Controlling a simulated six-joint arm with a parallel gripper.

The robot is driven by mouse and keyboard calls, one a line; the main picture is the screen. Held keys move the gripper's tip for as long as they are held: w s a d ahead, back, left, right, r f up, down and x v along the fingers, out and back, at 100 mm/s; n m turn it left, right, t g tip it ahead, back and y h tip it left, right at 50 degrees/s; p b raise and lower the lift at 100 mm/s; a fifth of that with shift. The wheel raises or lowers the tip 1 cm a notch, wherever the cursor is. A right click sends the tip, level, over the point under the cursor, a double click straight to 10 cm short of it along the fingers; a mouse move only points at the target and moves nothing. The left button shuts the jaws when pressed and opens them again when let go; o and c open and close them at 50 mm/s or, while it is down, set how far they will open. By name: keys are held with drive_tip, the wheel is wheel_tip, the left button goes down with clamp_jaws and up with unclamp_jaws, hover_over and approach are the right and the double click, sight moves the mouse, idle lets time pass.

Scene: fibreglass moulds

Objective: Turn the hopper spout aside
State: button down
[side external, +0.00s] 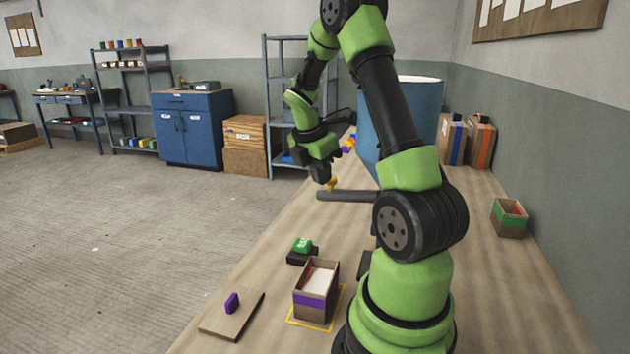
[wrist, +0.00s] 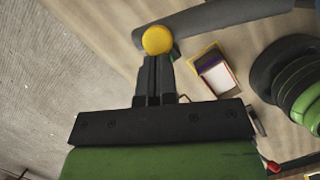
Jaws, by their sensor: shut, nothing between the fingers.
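The blue hopper (side external: 420,105) stands behind my arm, which hides part of it. Its dark grey spout (side external: 345,196) sticks out to the left, and it also crosses the top of the wrist view (wrist: 225,24). A yellow knob (side external: 332,184) stands up near the spout's free end; in the wrist view it is a round yellow top (wrist: 158,40). My gripper (side external: 325,177) is shut and empty, its fingertips (wrist: 157,60) pointing at the knob. The fingertips appear right beside the knob; I cannot tell whether they touch it.
An open box with a purple band (side external: 315,302) stands inside a yellow outline below the spout. Left of it are a green button (side external: 302,244) and a board (side external: 222,325) with a purple block (side external: 231,303). A small green-banded box (side external: 509,218) stands far right.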

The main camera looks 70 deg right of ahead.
drive_tip(key=w+a+r, duration=0.4)
drive_tip(key=a+r, duration=0.3)
drive_tip(key=r, duration=0.4)
drive_tip(key=s+a+r+m+t+y, duration=0.1)
drive_tip(key=s+a+m+t, duration=0.3)
drive_tip(key=a+m, duration=0.4)
drive_tip(key=s+a+r+m+t+y, duration=0.1)
drive_tip(key=s+a+m+t+y, duration=0.3)
drive_tip(key=a, duration=1)
drive_tip(key=m+t, duration=0.1)
drive_tip(key=m, duration=0.2)
drive_tip(key=shift+r+m, duration=0.15)
drive_tip(key=shift+m, duration=0.25)
